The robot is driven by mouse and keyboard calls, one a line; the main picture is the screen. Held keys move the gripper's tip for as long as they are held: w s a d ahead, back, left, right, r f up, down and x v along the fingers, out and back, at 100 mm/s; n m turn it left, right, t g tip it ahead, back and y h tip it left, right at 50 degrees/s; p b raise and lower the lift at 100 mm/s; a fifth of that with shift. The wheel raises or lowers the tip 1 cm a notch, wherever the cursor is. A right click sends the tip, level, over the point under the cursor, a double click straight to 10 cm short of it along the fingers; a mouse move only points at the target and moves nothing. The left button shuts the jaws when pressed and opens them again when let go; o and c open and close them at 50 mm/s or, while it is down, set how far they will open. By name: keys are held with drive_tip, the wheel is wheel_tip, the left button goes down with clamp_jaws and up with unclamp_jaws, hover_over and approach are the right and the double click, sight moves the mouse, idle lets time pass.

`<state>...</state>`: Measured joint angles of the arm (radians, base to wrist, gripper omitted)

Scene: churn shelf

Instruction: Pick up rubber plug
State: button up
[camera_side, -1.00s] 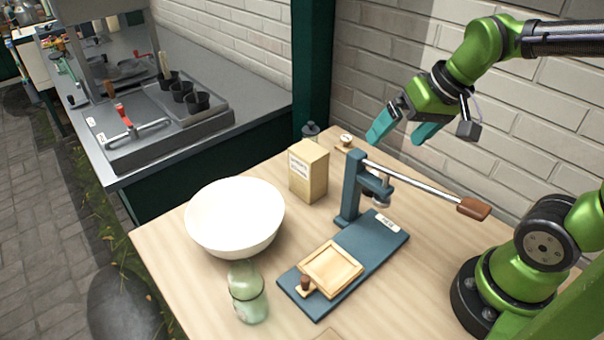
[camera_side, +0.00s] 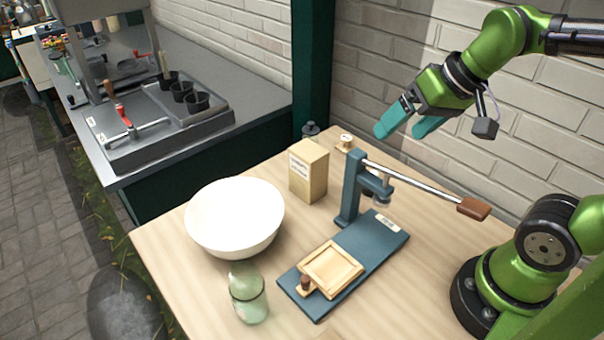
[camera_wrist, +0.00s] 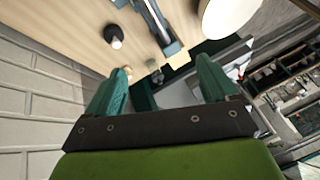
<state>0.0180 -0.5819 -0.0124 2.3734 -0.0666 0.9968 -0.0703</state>
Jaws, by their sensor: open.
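My gripper (camera_side: 398,134) is open and empty, held in the air above the back of the table, near the brick wall. In the wrist view its two teal fingers are spread apart (camera_wrist: 165,82). A small black object with a pale part (camera_wrist: 113,34) stands on the table in the wrist view, ahead of the left finger. It may be the rubber plug, but I cannot tell for certain. A dark grey knobbed piece (camera_side: 310,130) stands behind the cardboard box in the side view, partly hidden. My gripper touches none of these.
A blue lever press (camera_side: 352,190) with a wooden-handled bar stands mid-table. Around it are a box (camera_side: 308,172), a white bowl (camera_side: 236,232), a green glass jar (camera_side: 248,300) and a small wooden piece with a pale top (camera_side: 346,142).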

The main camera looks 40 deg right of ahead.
drive_tip(key=w+d+f+g, duration=0.2)
drive_tip(key=w+d+g, duration=0.2)
drive_tip(key=w, duration=0.3)
drive_tip(key=n+g+h, duration=0.1)
drive_tip(key=g, duration=0.2)
approach(374, 172)
drive_tip(key=f, duration=0.4)
drive_tip(key=s+f, duration=0.1)
drive_tip(key=f, duration=0.7)
drive_tip(key=shift+s+a+f, duration=0.15)
drive_tip(key=shift+a+f, duration=0.1)
drive_tip(key=shift+a, duration=0.1)
drive_tip(key=c, duration=1.1)
